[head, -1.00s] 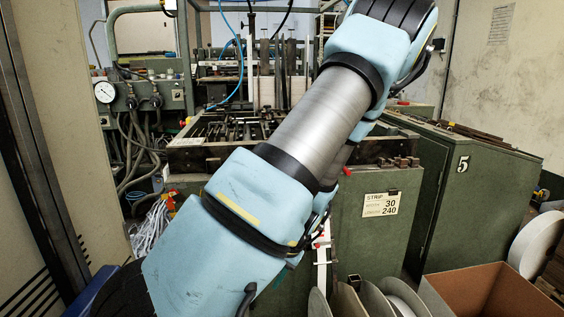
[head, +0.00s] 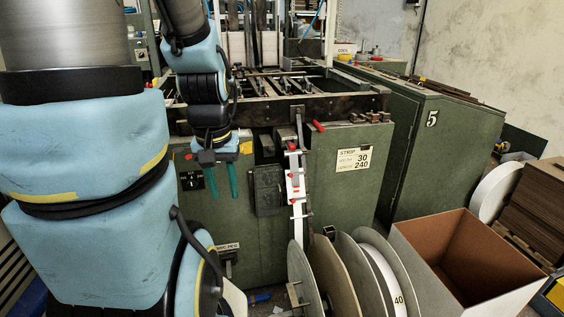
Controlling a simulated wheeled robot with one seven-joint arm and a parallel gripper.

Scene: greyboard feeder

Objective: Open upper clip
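In the head view, a narrow white strip guide (head: 296,190) runs down the front of the green machine (head: 345,200). Small red-tipped clips sit along it: an upper clip (head: 292,147) near its top and a lower clip (head: 297,201) further down. They are too small to tell whether they are open or shut. My gripper (head: 223,180) hangs with its two green fingers pointing down, apart and with nothing between them. It is left of the strip guide and clear of the clips, its fingertips a little lower in the picture than the upper clip.
A red-tipped lever (head: 318,126) sticks out at the machine's top edge, right of the guide. A dark box (head: 267,190) is on the machine front between my gripper and the guide. Large reels (head: 345,275) and an open cardboard box (head: 465,255) stand below right.

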